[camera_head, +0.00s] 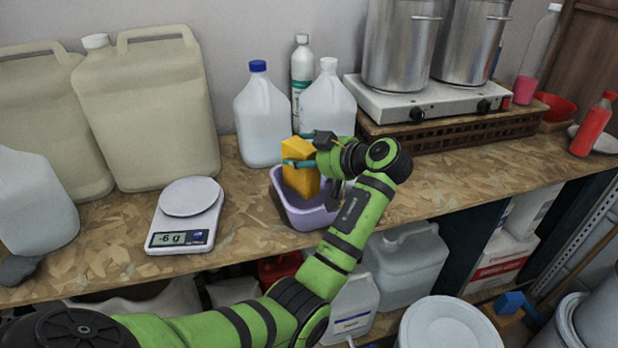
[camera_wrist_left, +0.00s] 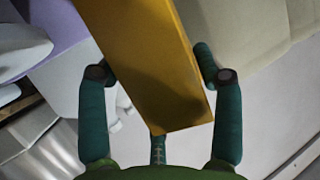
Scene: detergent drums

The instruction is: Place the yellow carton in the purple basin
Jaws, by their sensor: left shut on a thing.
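The yellow carton (camera_head: 301,172) stands upright at the purple basin (camera_head: 306,215), above or within its opening; I cannot tell whether it touches the bottom. My left gripper (camera_head: 300,163) is shut on the carton near its upper part. In the left wrist view the carton (camera_wrist_left: 150,60) lies between the teal fingers of the gripper (camera_wrist_left: 160,85). The basin sits on the wooden shelf near its front edge, and my left arm hides its right part. A purple surface shows at the upper left of the wrist view. My right gripper does not show.
A white scale (camera_head: 187,215) stands left of the basin. A blue-capped jug (camera_head: 261,115) and a white-capped jug (camera_head: 327,100) stand close behind. A hot plate (camera_head: 425,100) with two steel pots is at the back right. The shelf right of the basin (camera_head: 450,180) is clear.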

